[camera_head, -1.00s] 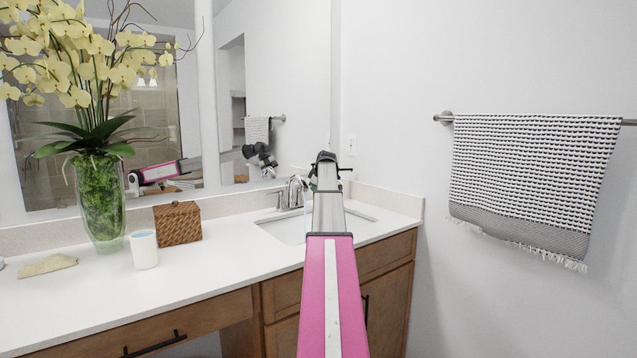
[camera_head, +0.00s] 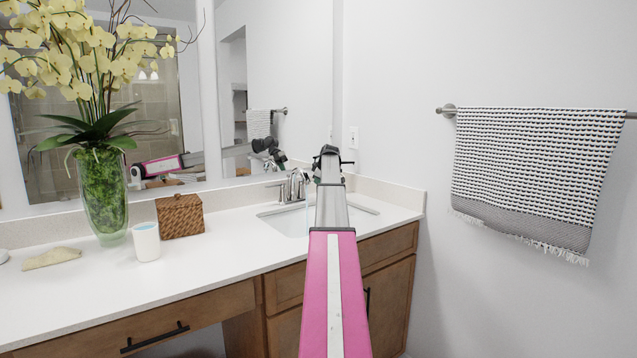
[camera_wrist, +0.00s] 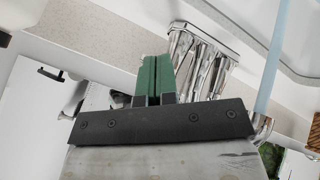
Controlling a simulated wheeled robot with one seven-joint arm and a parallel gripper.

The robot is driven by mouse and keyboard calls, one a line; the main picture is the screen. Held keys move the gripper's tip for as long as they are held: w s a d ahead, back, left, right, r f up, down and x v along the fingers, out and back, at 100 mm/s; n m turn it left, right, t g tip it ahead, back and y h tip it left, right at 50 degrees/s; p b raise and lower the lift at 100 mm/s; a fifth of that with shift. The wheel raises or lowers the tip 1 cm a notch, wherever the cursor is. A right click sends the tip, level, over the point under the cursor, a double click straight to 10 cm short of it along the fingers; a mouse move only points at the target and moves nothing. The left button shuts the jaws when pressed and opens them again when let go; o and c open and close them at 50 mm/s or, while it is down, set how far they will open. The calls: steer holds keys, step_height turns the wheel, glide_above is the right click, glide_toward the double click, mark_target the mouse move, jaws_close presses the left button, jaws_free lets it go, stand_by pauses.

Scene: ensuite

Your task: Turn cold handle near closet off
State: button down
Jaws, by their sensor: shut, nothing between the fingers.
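The chrome faucet (camera_head: 295,186) stands behind the sink at the right part of the counter. A left handle (camera_head: 279,191) shows; my arm hides the other side. In the wrist view, the chrome faucet (camera_wrist: 202,62) fills the upper middle, looking upside down. A pale blue water stream (camera_wrist: 271,65) runs from its spout. My gripper (camera_wrist: 154,68) has green fingers pressed together, empty, just left of the nearest chrome handle part (camera_wrist: 181,50). I cannot tell whether they touch. In the head view the fingers are hidden behind my arm.
The sink (camera_head: 288,218) is set in the white counter (camera_head: 215,245). A wicker box (camera_head: 180,216), white cup (camera_head: 145,241) and orchid vase (camera_head: 102,195) stand to the left. A mirror (camera_head: 262,80) is behind. A towel (camera_head: 535,170) hangs on the right wall.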

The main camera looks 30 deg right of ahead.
steer(key=shift+w+d, duration=0.15)
steer(key=shift+d, duration=0.05)
steer(key=shift+d+n, duration=0.1)
steer(key=shift+n, duration=0.2)
steer(key=w+d+n+g+y, duration=0.1)
steer(key=w+d+n+y, duration=0.3)
steer(key=n, duration=0.4)
steer(key=shift+w+d+g+y, duration=0.4)
steer(key=shift+w+y, duration=0.3)
steer(key=shift+w, duration=0.65)
steer(key=shift+a, duration=0.1)
